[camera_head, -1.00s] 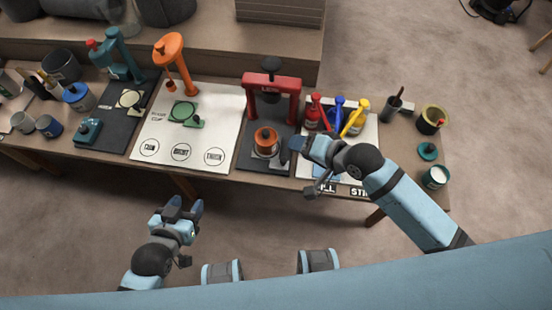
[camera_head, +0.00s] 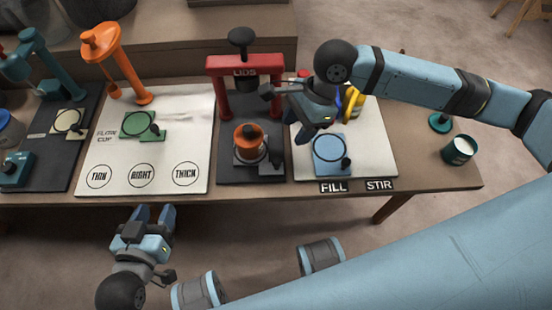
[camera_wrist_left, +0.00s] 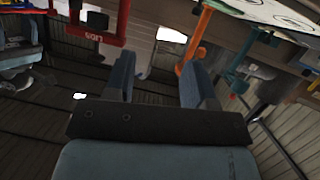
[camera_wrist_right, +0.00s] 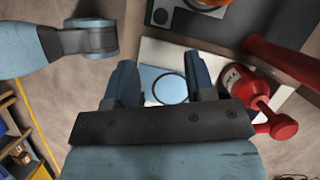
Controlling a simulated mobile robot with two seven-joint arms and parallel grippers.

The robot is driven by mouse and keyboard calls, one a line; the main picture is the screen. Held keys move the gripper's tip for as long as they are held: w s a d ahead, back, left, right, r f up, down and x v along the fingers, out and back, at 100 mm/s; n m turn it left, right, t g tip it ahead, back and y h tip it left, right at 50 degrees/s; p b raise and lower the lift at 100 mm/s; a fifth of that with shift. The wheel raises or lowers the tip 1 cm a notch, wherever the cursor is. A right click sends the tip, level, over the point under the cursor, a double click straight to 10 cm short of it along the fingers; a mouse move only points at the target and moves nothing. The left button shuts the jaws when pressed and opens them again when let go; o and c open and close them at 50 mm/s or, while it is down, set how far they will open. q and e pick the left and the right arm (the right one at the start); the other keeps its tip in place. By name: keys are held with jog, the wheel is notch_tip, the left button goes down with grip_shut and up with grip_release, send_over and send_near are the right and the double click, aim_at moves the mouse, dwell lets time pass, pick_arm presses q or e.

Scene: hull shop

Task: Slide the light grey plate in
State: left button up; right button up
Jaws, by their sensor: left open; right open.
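A grey plate (camera_head: 270,168) with a dark knob lies under the red LIDS press (camera_head: 233,65). An orange-topped pot (camera_head: 249,142) stands on it and hides much of it. Part of that plate shows at the top of the right wrist view (camera_wrist_right: 207,5). My right gripper (camera_head: 308,137) is open and empty, above the pale board just right of the press, near the blue plate (camera_head: 330,155). In the right wrist view the blue plate (camera_wrist_right: 162,84) shows between its fingers. My left gripper (camera_head: 155,212) is open and empty in front of the table edge.
A green plate (camera_head: 142,128) lies on the flow-cup board, with an orange stand (camera_head: 115,65) behind it. A red bottle (camera_wrist_right: 240,85) stands close to my right gripper. A dark green cup (camera_head: 458,150) is at right. The front of the flow-cup board is clear.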

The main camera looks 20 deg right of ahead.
aim_at(277, 161)
jog(key=b+x, duration=0.3)
jog(key=x, duration=0.7)
jog(key=shift+w+a+f+b, duration=0.1)
jog(key=shift+f+b, duration=0.1)
jog(key=shift+b, duration=0.2)
pick_arm(q)
jog(key=w+d+r+t+h, duration=0.1)
jog(key=d+r+t+h, duration=0.2)
jog(key=r, duration=0.5)
jog(key=shift+w+d+t, duration=0.15)
jog(key=shift+t, duration=0.35)
pick_arm(e)
jog(key=shift+a+f, duration=0.3)
jog(key=shift+f, duration=0.25)
jog(key=shift+c, duration=0.3)
